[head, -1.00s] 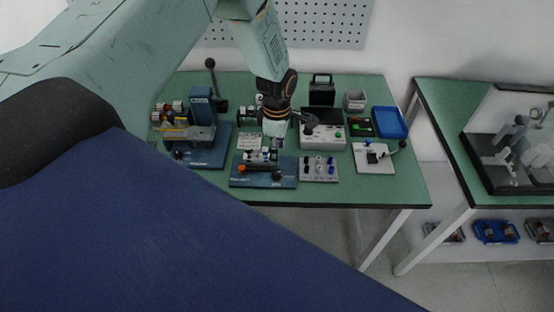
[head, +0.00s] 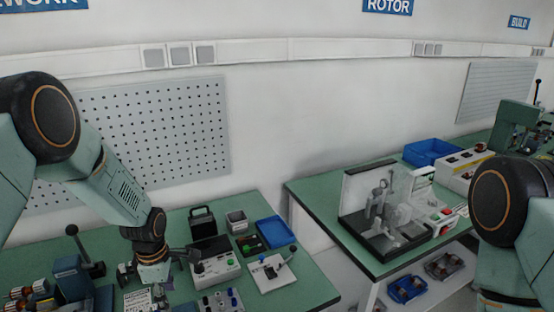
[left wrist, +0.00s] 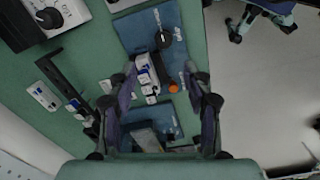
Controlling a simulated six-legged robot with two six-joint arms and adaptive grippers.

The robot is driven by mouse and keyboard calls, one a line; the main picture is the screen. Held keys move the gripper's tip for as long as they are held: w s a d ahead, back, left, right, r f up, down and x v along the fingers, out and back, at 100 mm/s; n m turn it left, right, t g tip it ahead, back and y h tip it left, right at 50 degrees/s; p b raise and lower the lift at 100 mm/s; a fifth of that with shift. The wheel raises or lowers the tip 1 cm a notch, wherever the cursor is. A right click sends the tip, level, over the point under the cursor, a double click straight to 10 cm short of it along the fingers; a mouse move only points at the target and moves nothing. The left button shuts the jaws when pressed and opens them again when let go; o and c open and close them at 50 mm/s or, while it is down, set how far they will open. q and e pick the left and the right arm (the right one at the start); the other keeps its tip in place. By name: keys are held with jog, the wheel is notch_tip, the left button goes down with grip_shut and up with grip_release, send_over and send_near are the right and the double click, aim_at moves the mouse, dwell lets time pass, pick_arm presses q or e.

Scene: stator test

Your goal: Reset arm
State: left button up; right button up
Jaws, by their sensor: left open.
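My left arm comes in from the left in the head view and bends down over the near green bench (head: 318,288). My left gripper (left wrist: 162,118) is open in the left wrist view, with one finger on each side of a blue fixture plate (left wrist: 137,30). A white-and-blue clamp part (left wrist: 146,75) and an orange knob (left wrist: 173,87) show between or just beyond the fingers. I see nothing held. I cannot tell the height of the fingertips above the bench. My right arm (head: 505,215) stands at the right edge of the head view; its gripper is out of frame.
Around the left wrist stand a white control box (head: 216,268), a black case (head: 202,221), a blue tray (head: 275,232) and a lever fixture (head: 270,274). A second bench (head: 308,196) to the right carries a clear-covered machine (head: 383,210). A gap separates the benches.

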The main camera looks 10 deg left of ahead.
pick_arm(q)
jog(key=s+d+f+m+t+b, duration=0.1)
jog(key=s+d+f+m+b, duration=0.25)
jog(key=s+f+m, duration=0.35)
jog(key=s+d+f+m+t+b, duration=0.25)
jog(key=s+f+m+b, duration=0.3)
jog(key=f+m, duration=0.3)
jog(key=s+d+f+m+g+b, duration=0.1)
jog(key=s+f+m+g+b, duration=0.1)
jog(key=s+f+b, duration=0.4)
jog(key=s+d+f+m+g+b, duration=0.1)
jog(key=s+f+m+b, duration=0.2)
jog(key=s+f+b, duration=0.4)
jog(key=s+f, duration=0.1)
jog(key=s, duration=0.6)
jog(key=shift+d+g, duration=0.35)
jog(key=shift+f, duration=0.1)
